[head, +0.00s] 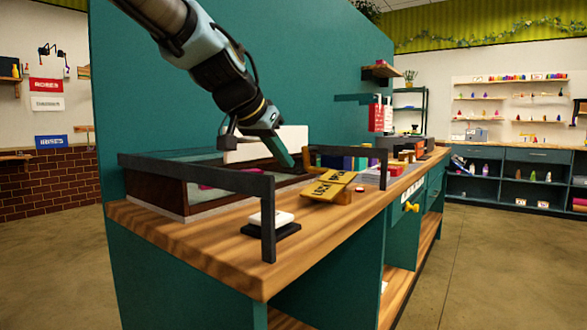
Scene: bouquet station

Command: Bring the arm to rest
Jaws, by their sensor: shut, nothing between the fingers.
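My arm reaches down from the upper left over the wooden workbench (225,248). My gripper (287,161) is at its lower end, over the back part of the bench. Its narrow fingers are together and nothing shows between them. They point down and to the right, just in front of a white panel (265,144). I cannot tell whether the tip touches anything.
A dark rail (268,225) borders the bench's near left end, around a dark-walled tray (160,187). A tall teal panel (310,70) stands behind. The floor at right is clear.

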